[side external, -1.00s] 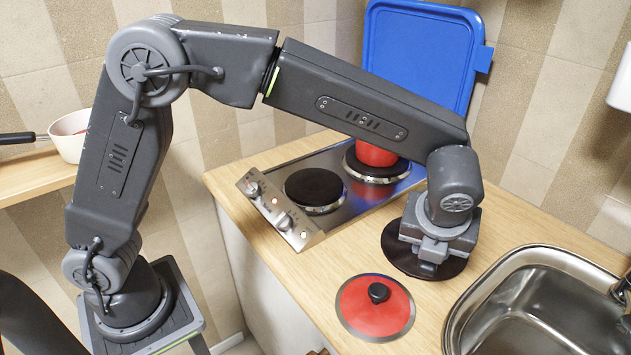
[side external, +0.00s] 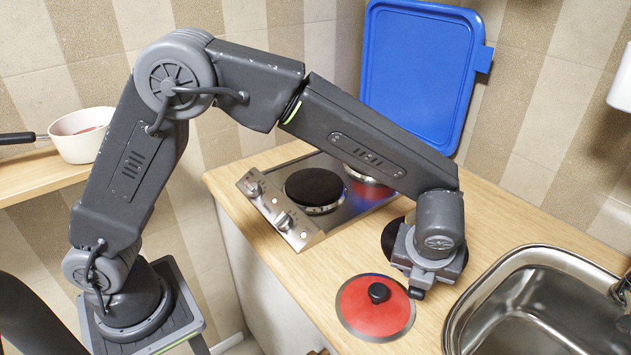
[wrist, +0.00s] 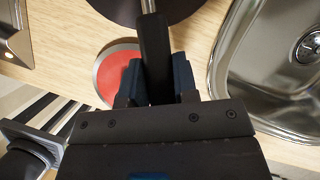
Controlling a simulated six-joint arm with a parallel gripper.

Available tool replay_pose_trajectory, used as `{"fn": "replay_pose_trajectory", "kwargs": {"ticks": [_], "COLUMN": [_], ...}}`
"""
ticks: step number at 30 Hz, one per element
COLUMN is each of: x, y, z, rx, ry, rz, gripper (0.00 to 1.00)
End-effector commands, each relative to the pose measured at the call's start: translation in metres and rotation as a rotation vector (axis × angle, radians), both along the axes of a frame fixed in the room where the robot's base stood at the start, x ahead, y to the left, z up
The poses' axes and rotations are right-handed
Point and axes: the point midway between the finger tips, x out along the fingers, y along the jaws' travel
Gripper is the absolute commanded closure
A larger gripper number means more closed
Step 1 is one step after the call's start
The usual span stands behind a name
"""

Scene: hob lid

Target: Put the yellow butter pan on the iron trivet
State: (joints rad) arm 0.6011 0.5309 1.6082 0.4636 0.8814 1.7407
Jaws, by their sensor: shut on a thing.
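My gripper (side external: 424,277) is low over the counter, between the red lid and the sink. In the wrist view its fingers (wrist: 157,85) are shut on a black pan handle (wrist: 154,50), which has a pale metal stem at its far end.
A red lid with a black knob (side external: 366,310) lies left of my gripper. The steel sink (side external: 520,305) is on the right. A cream pan (side external: 82,140) stands on the shelf.

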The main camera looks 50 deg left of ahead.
Motion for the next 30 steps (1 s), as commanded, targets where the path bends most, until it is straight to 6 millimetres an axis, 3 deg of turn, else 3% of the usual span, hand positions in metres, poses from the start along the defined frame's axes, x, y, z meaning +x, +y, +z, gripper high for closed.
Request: {"fn": "replay_pose_trajectory", "kwargs": {"ticks": [22, 23, 30], "x": [0.0001, 0.0001, 0.0], "y": [0.0, 0.0, 0.0], "z": [-0.0049, -0.0049, -0.0051], "rx": [0.0, 0.0, 0.0], "ry": [-0.001, -0.001, -0.001], "rz": [0.0, 0.0, 0.0], "gripper": [1.0, 0.72, 0.49]}}
